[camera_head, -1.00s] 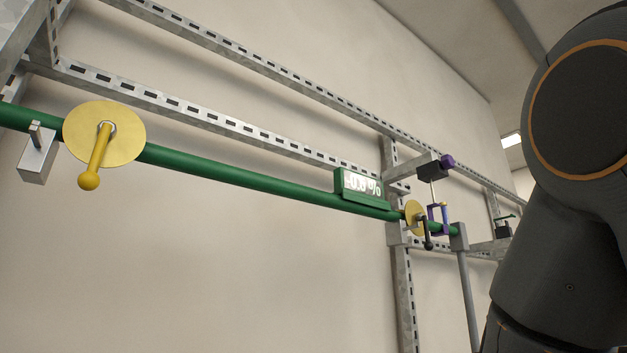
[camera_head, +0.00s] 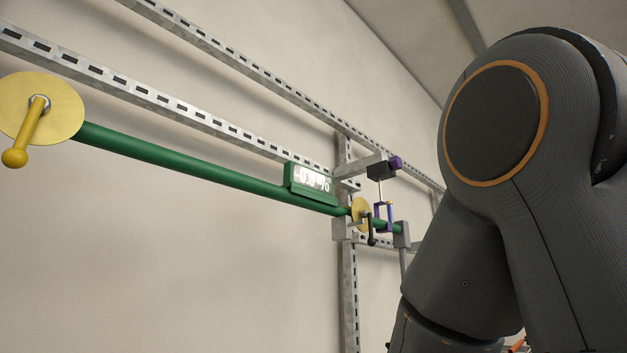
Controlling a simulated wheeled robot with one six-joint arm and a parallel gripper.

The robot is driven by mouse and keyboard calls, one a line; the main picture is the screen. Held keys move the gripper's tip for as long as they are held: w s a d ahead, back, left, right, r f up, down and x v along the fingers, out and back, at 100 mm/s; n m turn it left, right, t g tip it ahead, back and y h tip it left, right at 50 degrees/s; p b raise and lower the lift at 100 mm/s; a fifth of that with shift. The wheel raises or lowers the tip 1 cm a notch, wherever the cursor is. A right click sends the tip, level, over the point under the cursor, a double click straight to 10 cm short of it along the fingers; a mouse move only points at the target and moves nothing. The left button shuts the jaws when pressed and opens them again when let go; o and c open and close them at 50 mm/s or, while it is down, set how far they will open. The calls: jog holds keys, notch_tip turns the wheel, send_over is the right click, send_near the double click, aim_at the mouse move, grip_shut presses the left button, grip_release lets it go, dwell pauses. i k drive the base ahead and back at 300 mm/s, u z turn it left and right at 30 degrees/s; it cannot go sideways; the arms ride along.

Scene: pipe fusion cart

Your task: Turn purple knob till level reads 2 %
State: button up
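The purple knob (camera_head: 396,163) sits at the right end of a dark block (camera_head: 381,171) on a bracket, right of the middle of the head view. A thin rod runs down from the block to a small purple frame (camera_head: 383,214) at the green pipe. The level display (camera_head: 310,180) is a green box on the pipe; it seems to read about 0.0 %, with its first sign hard to make out. My gripper is not in view; only my dark arm links show, at the right, in front of the scene.
The green pipe (camera_head: 200,163) slants across the view. A large yellow disc (camera_head: 62,104) with a ball-ended handle is at the far left, and a small yellow disc (camera_head: 360,212) is near the purple frame. Slotted metal rails (camera_head: 180,107) and an upright (camera_head: 349,290) stand before a plain wall.

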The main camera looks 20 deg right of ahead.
aim_at(396, 162)
jog(key=z, duration=0.8)
jog(key=k, duration=0.65)
jog(key=z, duration=0.9)
jog(key=i, duration=1.5)
jog(key=u, duration=0.45)
